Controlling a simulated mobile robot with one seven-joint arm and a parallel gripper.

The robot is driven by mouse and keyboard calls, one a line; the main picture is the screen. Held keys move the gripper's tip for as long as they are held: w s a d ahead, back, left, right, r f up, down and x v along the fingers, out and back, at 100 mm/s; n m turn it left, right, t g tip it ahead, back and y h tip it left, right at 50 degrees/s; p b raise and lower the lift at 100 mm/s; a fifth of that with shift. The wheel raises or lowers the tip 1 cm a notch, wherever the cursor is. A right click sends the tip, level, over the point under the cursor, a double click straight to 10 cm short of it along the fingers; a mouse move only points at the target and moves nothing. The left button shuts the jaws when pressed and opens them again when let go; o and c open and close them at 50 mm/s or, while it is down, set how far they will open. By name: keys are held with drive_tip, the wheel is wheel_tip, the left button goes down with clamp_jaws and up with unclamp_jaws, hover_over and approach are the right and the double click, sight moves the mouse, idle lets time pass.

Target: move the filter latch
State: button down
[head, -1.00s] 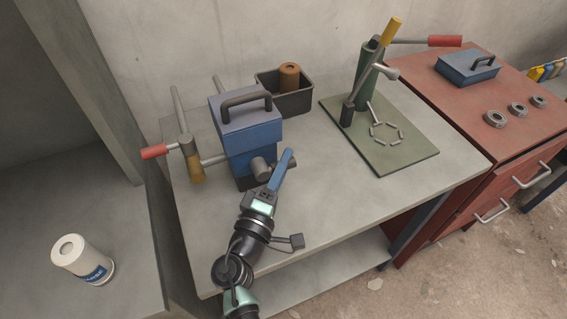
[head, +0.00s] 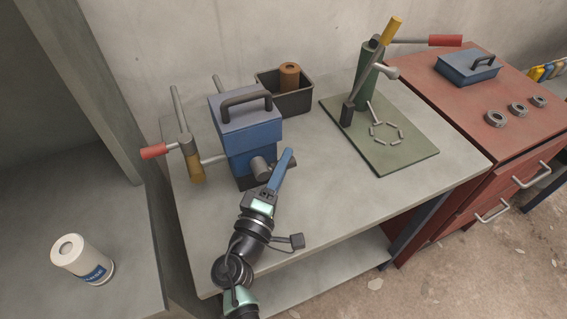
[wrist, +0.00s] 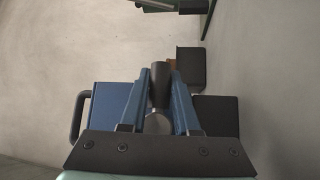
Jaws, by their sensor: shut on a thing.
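The filter housing is a blue box with a dark carry handle (head: 244,101), standing on the left of the bench. A dark grey round stub, seemingly the filter latch (head: 259,167), sticks out low on its right front side. My gripper (head: 285,158) is at this stub, its blue fingers slanting up past it. In the wrist view the two blue fingers of my gripper (wrist: 160,72) stand on either side of a dark cylindrical latch piece (wrist: 159,88) and are shut on it. The fingers partly hide the latch in the head view.
A dark bin (head: 290,101) with a brown cylinder (head: 289,76) stands behind the housing. A red-tipped lever (head: 154,152) is to its left. A green press (head: 368,75) stands on a plate at right. A white canister (head: 82,258) is lower left. The front bench is clear.

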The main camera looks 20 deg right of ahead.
drive_tip(key=shift+f+b, duration=0.2)
drive_tip(key=shift+b, duration=0.25)
drive_tip(key=shift+n+t+b, duration=0.3)
drive_tip(key=shift+t+b, duration=0.1)
drive_tip(key=shift+b, duration=1.05)
drive_tip(key=r+n+t+b, duration=0.1)
drive_tip(key=b, duration=0.2)
drive_tip(key=shift+a+n, duration=0.1)
drive_tip(key=shift+n, duration=0.2)
drive_tip(key=shift+r+t+h, duration=0.25)
drive_tip(key=shift+t+h, duration=0.05)
drive_tip(key=shift+h, duration=0.1)
